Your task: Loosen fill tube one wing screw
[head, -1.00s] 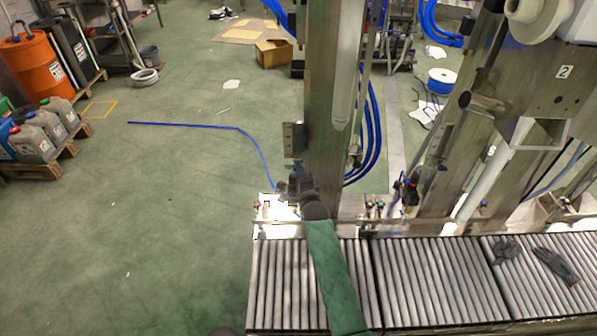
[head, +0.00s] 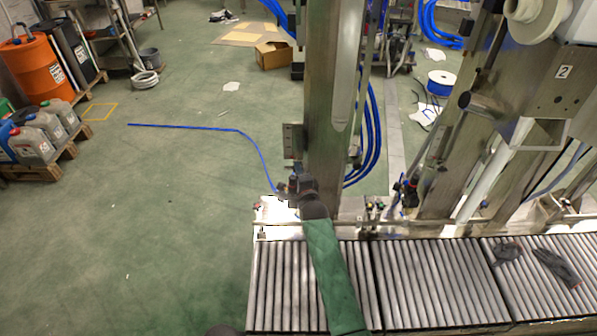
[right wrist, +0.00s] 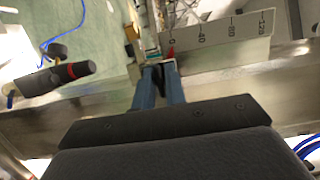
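My right gripper (head: 292,184) is at the lower left side of the upright steel column (head: 334,110), just above the roller conveyor. In the right wrist view its two blue-grey fingers (right wrist: 159,78) stand close together. A small dark piece (right wrist: 158,80) shows in the narrow gap between them. It may be the wing screw, but I cannot tell, nor whether the fingers press on it. The fingertips are just below a metal scale (right wrist: 222,40) marked 0 to 120, beside a small red pointer (right wrist: 167,53). My left gripper is not in view.
A black knob with a red ring (right wrist: 72,70) sticks out left of the fingers in the right wrist view. The roller conveyor (head: 420,285) runs along the front, with dark gloves (head: 557,266) at its right. Blue hoses (head: 370,130) hang behind the column. Open green floor lies left.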

